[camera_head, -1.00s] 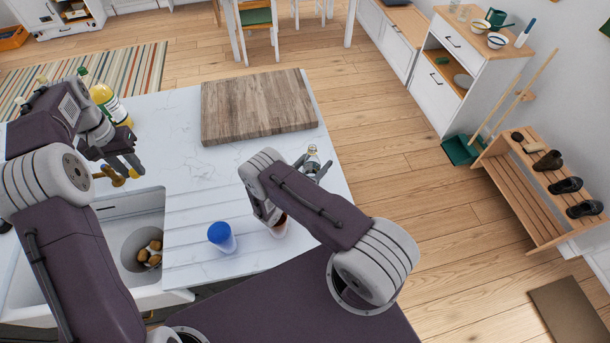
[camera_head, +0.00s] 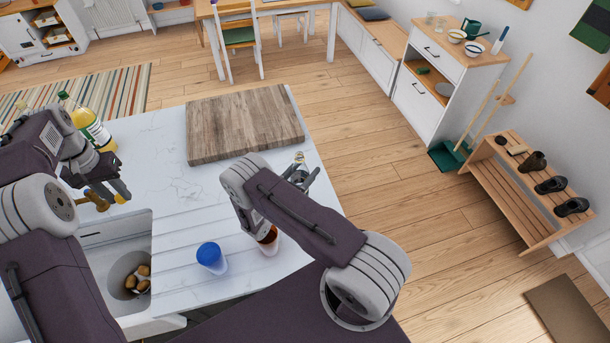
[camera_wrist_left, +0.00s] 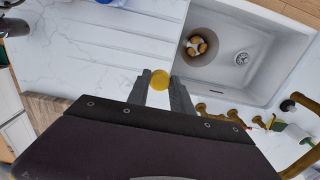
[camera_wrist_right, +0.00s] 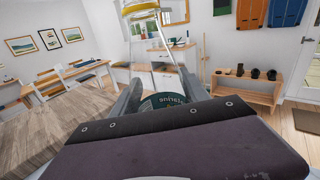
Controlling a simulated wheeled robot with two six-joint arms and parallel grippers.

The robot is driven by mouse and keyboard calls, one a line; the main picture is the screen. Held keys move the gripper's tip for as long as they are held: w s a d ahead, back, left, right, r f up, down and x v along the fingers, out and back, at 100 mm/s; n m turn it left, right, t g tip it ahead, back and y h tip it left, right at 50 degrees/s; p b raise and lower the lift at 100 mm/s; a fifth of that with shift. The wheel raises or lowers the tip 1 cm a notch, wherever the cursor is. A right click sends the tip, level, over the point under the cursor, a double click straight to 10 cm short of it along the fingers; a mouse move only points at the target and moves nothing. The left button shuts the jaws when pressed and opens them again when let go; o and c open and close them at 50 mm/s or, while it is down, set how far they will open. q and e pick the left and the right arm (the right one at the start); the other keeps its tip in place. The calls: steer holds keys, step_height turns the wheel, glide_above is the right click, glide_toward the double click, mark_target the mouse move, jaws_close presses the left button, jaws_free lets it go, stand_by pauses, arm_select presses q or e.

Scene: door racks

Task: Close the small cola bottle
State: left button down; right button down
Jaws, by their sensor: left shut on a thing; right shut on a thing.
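My left gripper (camera_head: 116,190) is shut on a small round yellow cap (camera_wrist_left: 160,79), held above the counter near the sink; the cap also shows in the head view (camera_head: 119,198). My right gripper (camera_head: 302,176) is shut on a small bottle near the counter's right edge. In the right wrist view the bottle (camera_wrist_right: 163,100) has a dark green label, partly hidden by the fingers, and a clear neck with a gold-yellow band. Its very top is cut off there. In the head view, only its small top part (camera_head: 299,158) shows. Cap and bottle are well apart.
A wooden board (camera_head: 245,122) lies on the white counter (camera_head: 190,225). A tall yellow bottle (camera_head: 92,130) stands behind my left gripper. A blue-topped cup (camera_head: 210,257) and a cup with brown drink (camera_head: 268,243) stand in front. The sink (camera_head: 105,240) holds a bowl (camera_head: 118,270).

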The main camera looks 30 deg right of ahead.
steer(key=s+d+r+b, duration=0.1)
steer(key=s+r+b, duration=0.1)
steer(key=s+r, duration=0.5)
steer(key=s, duration=0.4)
steer(key=shift+s+d+r+b, duration=0.25)
steer(key=shift+d+r+b, duration=0.1)
steer(key=shift+d+b, duration=0.05)
stand_by(0.3)
steer(key=c, duration=1.3)
jaws_free()
steer(key=shift+c, duration=0.2)
jaws_close()
